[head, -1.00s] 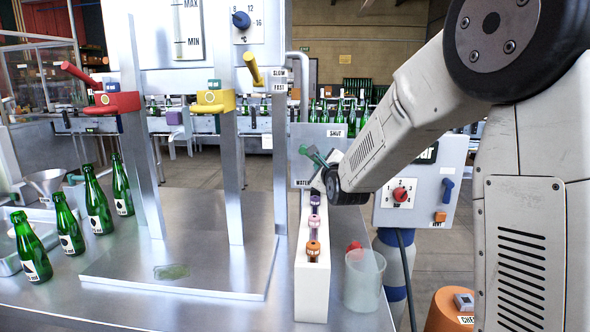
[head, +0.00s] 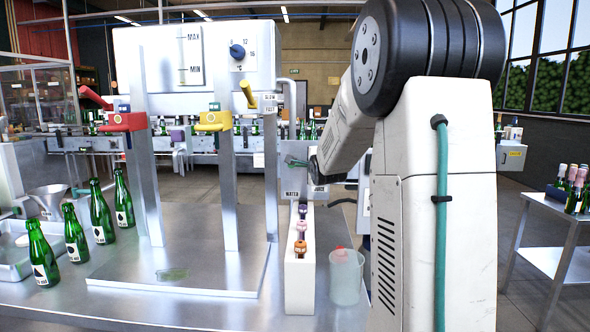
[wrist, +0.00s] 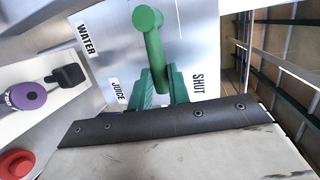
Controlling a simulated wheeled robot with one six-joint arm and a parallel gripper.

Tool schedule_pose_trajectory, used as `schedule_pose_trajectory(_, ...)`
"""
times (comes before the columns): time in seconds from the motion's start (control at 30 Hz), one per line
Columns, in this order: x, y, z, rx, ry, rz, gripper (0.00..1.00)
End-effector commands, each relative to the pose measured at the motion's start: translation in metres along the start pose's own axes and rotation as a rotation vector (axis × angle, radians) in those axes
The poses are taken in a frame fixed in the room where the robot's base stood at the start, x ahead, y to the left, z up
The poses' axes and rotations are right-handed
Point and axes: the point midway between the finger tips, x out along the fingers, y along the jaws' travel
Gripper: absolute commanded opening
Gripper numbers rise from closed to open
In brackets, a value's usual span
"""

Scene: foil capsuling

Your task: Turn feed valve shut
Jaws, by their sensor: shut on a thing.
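The feed valve's green lever (wrist: 153,45) shows in the wrist view, in front of a pale panel (wrist: 207,50) lettered WATER, JUICE and SHUT. My gripper (wrist: 165,88) is shut on the lever, its dark green fingers on either side of it. The SHUT lettering is just right of the fingers, JUICE just left, WATER farther up left. In the head view the lever (head: 295,163) is small and lies nearly level above the WATER and JUICE labels. My arm hides the SHUT label and most of my gripper there.
A white rack (head: 299,275) with purple and orange-topped items stands below the valve. A translucent jug (head: 346,278) with something red stands beside it. Green bottles (head: 74,235) line the bench's left side. A side table (head: 560,215) with bottles is at the right.

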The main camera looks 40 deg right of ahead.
Motion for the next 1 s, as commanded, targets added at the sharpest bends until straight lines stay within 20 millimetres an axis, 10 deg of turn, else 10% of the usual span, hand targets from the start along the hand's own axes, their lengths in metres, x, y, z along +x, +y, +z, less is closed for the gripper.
schedule_pose_trajectory(0.43,0.0,0.0,-0.005,-0.008,0.008,0.004,0.0)
schedule_pose_trajectory(0.47,0.0,0.0,-0.005,-0.008,0.008,0.004,0.26)
schedule_pose_trajectory(0.53,0.0,0.0,-0.005,-0.007,0.008,0.003,0.4)
schedule_pose_trajectory(1.0,-0.023,-0.001,-0.004,-0.007,0.007,0.001,0.4)
